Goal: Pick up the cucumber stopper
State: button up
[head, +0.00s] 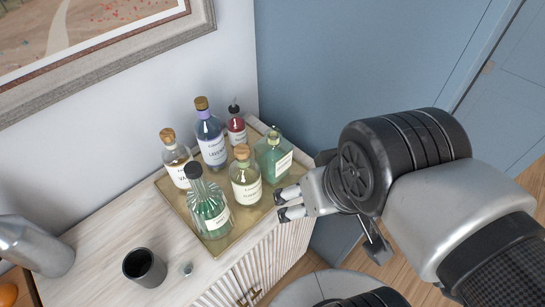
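Several bottles stand on a gold tray (176,205). A green decanter (209,214) with a black stopper (193,171) stands at the front, and a square green bottle (273,160) stands at the right. I cannot read which label says cucumber. A small greenish glass piece (187,268), possibly a loose stopper, is on the cabinet top in front of the tray. My gripper (281,205) is right of the tray, with its fingertips apart and nothing visible between them. It is close to the tray's right edge in the picture.
A lavender bottle (210,140), a vanilla bottle (176,162), a cork-topped clear bottle (246,180) and a small red bottle (236,128) crowd the tray. A dark cup (144,268) and a metal vessel (35,246) stand at the left.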

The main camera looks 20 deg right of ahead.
aim_at(186, 269)
jog(key=k+j+u, duration=0.1)
jog(key=u, duration=0.4)
jog(key=j+u, duration=0.35)
jog(key=u, duration=0.15)
jog(key=z, duration=1.25)
jog(key=u, duration=1.8)
